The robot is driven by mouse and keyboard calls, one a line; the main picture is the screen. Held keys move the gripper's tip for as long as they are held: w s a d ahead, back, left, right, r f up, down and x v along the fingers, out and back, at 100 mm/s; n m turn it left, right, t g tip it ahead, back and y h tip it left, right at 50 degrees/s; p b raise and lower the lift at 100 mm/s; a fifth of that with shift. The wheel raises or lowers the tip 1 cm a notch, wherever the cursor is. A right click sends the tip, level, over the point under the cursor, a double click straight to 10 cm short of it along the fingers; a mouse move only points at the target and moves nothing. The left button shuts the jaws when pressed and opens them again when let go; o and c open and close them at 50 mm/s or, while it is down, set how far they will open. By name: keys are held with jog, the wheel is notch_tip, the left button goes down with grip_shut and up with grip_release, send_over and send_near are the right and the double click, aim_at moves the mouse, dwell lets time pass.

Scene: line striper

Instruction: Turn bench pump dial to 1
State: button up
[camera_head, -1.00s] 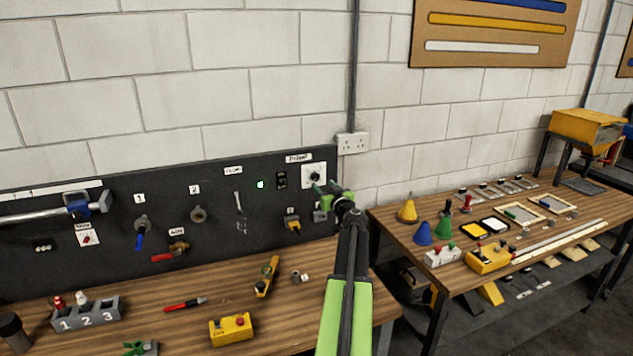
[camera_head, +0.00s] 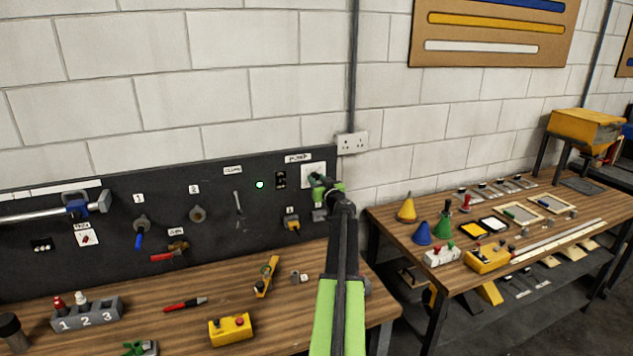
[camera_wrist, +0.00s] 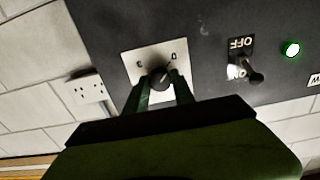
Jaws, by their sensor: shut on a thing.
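The bench pump dial is a dark knob on a white square plate on the black back panel, under the PUMP label (camera_head: 298,158). In the wrist view the dial knob (camera_wrist: 160,76) shows on its plate (camera_wrist: 138,57), with the green fingers of my gripper (camera_wrist: 160,90) on both sides of it. My gripper is shut on the knob. A light pointer line runs up and to the right on the knob, toward a mark that looks like 0. In the head view my gripper (camera_head: 318,184) covers most of the dial.
A toggle switch (camera_wrist: 252,72) marked OFF and ON and a lit green lamp (camera_wrist: 291,48) sit beside the dial plate. A wall socket (camera_head: 352,143) is to its right. A yellow-tagged fitting (camera_head: 291,222) hangs below on the panel.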

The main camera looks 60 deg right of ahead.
grip_shut()
jog(key=m, duration=0.3)
jog(key=shift+m, duration=0.4)
jog(key=m, duration=1)
jog(key=shift+r+m, duration=0.1)
jog(key=shift+m, duration=1.9)
jog(key=shift+w, duration=0.1)
